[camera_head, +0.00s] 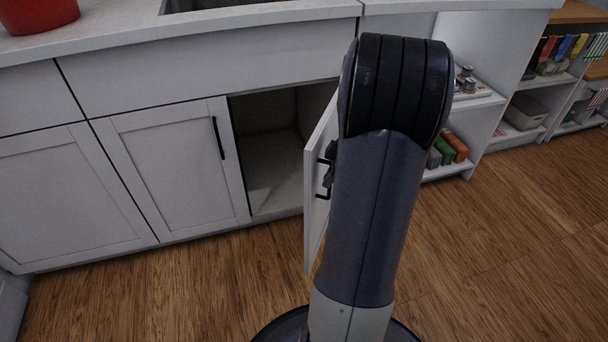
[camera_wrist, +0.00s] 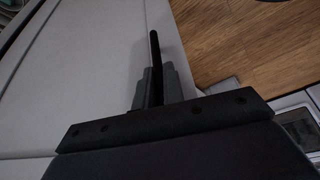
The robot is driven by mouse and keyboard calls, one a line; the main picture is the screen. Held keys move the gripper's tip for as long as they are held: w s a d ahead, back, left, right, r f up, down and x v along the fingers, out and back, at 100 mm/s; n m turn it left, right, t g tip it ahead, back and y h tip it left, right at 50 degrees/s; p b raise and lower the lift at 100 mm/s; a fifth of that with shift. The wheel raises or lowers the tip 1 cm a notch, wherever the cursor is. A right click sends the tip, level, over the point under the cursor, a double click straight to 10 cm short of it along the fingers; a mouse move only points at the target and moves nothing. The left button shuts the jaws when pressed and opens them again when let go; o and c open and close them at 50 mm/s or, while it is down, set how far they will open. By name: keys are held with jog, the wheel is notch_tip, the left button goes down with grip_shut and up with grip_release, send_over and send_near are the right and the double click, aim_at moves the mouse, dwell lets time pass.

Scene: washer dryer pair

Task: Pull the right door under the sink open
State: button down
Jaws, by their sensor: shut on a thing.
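The right door (camera_head: 317,190) under the sink stands swung well out from the cabinet, seen nearly edge-on in the head view. Its black bar handle (camera_head: 325,175) is on its outer face. In the wrist view the pale door panel (camera_wrist: 95,75) fills the left side and the handle (camera_wrist: 154,50) runs up from between the fingers. My gripper (camera_wrist: 157,85) is shut on the handle; in the head view my arm hides most of it. The open cabinet inside (camera_head: 270,145) is dark and looks empty. The sink (camera_head: 215,4) shows only at the top edge.
The left door (camera_head: 175,160) is closed, with its own black handle (camera_head: 218,138). Open shelves (camera_head: 455,150) with items stand to the right. A red pot (camera_head: 38,14) sits on the counter. Wooden floor (camera_head: 500,250) is clear at the right.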

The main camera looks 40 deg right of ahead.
jog(key=s+d+n+p, duration=0.2)
jog(key=s+d, duration=0.3)
jog(key=d, duration=0.3)
jog(key=s+d+n+g+p, duration=0.1)
jog(key=s+d+p, duration=0.1)
jog(key=s+d, duration=0.3)
jog(key=shift+s+d+n+y, duration=0.25)
jog(key=shift+d+n+y, duration=0.15)
jog(key=shift+d, duration=1.25)
jog(key=c, duration=1.5)
grip_release()
jog(key=p+v, duration=0.3)
jog(key=v, duration=0.7)
jog(key=shift+d+r+p, duration=0.15)
jog(key=shift+r+p, duration=0.2)
jog(key=shift+r, duration=0.05)
